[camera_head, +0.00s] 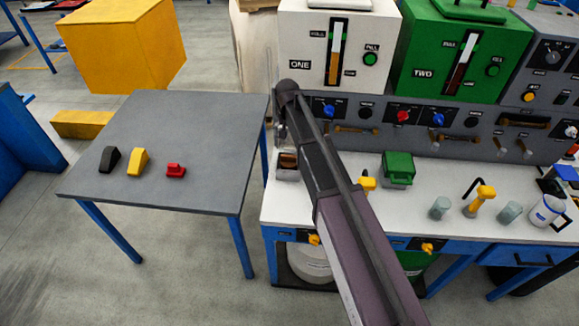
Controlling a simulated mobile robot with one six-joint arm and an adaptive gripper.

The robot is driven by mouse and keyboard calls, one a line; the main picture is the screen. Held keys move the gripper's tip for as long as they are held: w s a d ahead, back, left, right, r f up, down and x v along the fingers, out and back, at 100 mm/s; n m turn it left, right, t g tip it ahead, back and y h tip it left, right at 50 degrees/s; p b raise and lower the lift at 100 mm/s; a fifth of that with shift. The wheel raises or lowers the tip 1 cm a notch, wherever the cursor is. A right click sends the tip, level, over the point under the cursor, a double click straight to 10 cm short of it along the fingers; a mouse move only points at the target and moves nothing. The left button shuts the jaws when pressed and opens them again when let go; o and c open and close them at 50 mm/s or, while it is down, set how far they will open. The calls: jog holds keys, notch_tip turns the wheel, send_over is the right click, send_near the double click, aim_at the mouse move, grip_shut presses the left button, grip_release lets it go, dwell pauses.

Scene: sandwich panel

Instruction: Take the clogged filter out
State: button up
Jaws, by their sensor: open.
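My gripper (280,128) hangs at the far end of my arm, at the left end of the white bench, mostly hidden behind my arm. Its fingers are hard to make out. Just below it, a small metal box (286,175) stands on the bench's left edge with a brown piece (288,160) in its top. This may be the clogged filter in its housing, but I cannot tell for sure. I see nothing held in the gripper, and a gap seems to lie between it and the brown piece.
A grey table (180,130) at left holds a black block (110,160), a yellow block (138,162) and a red block (176,170). A green box (398,168) and yellow-handled tool (482,200) stand on the bench (330,210). Tanks and a control panel rise behind.

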aim_at(289, 155)
jog(key=shift+w+f+b, duration=0.15)
jog(key=shift+f+b, duration=1.05)
jog(key=shift+f, duration=0.1)
jog(key=shift+w+f+b, duration=0.2)
jog(key=shift+f+b, duration=1.05)
jog(key=shift+f, duration=0.05)
jog(key=shift+w+f+b, duration=0.15)
jog(key=shift+f+b, duration=1.05)
jog(key=shift+f, duration=0.1)
notch_tip(289, 155, down, 4)
jog(key=b, duration=0.3)
jog(key=shift+d+r+b, duration=0.1)
jog(key=shift+r+b, duration=0.1)
jog(key=shift+b, duration=0.1)
jog(key=shift+w+f+b, duration=0.1)
jog(key=shift+f+b, duration=0.7)
jog(key=c, duration=0.8)
